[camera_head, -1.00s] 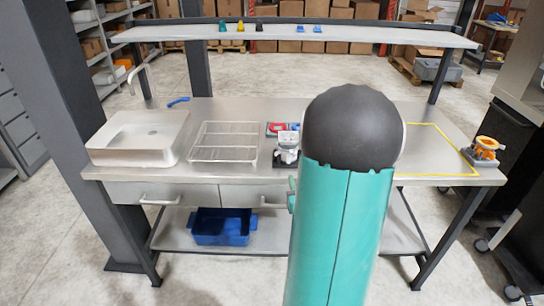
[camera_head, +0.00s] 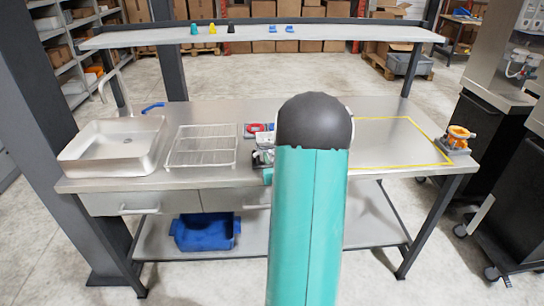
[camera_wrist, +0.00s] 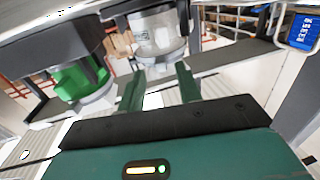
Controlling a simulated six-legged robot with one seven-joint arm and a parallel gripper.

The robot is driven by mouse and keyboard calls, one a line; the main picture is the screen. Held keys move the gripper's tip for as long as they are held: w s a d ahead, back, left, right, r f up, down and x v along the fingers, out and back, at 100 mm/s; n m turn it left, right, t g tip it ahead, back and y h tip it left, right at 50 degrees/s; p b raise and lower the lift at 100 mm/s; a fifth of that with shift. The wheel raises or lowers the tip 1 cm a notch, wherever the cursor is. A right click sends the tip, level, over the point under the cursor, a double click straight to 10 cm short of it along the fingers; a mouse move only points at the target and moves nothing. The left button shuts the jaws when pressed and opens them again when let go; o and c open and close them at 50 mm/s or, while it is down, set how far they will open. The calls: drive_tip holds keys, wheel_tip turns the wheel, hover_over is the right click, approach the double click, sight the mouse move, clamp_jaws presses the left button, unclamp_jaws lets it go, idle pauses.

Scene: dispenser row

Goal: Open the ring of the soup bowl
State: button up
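My gripper (camera_wrist: 160,70) shows in the wrist view with its two teal fingers apart and nothing clearly held between them. A clear grey container (camera_wrist: 157,35) with a pale lower end is just beyond the fingertips. A green container (camera_wrist: 80,80) with a pale lower end is to the left of the fingers. I cannot tell which thing is the soup bowl, and no ring on it can be made out.
A yellow outline frames bare tabletop. A blue bin (camera_head: 204,232) is below. Dark cabinets (camera_head: 476,130) stand right.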

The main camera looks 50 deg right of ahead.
drive_tip(key=shift+w+d, duration=0.3)
drive_tip(key=shift+w, duration=0.15)
drive_tip(key=shift+c, duration=0.4)
clamp_jaws()
